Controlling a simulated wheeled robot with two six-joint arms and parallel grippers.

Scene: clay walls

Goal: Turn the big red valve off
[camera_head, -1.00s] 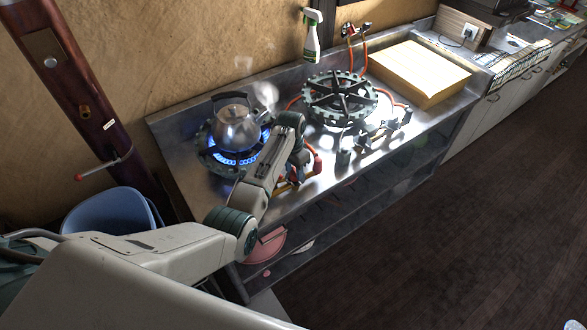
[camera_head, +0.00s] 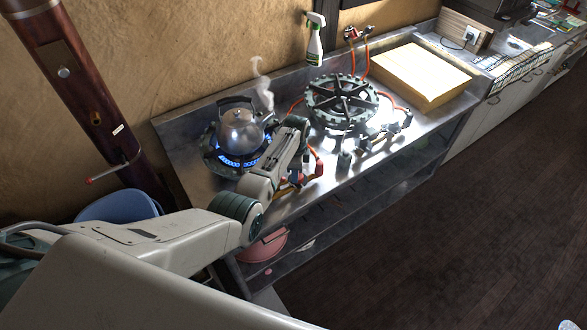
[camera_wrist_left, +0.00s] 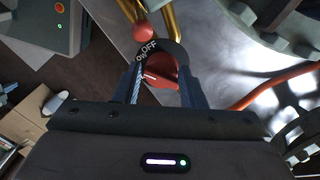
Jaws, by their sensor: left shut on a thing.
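My left gripper (camera_wrist_left: 160,82) is shut on the valve, with a dark finger on either side. In the head view my left arm reaches over the stove's front edge, and its wrist partly hides the valve area. Red and yellow pipe parts (camera_head: 316,170) show beside it. My right gripper is not in view.
A steaming kettle (camera_head: 240,128) stands on the left burner, where blue flames (camera_head: 236,160) burn. A second round burner (camera_head: 342,101) is unlit. A spray bottle (camera_head: 315,40) is at the wall, and a cardboard box (camera_head: 422,72) lies at the back right of the metal counter.

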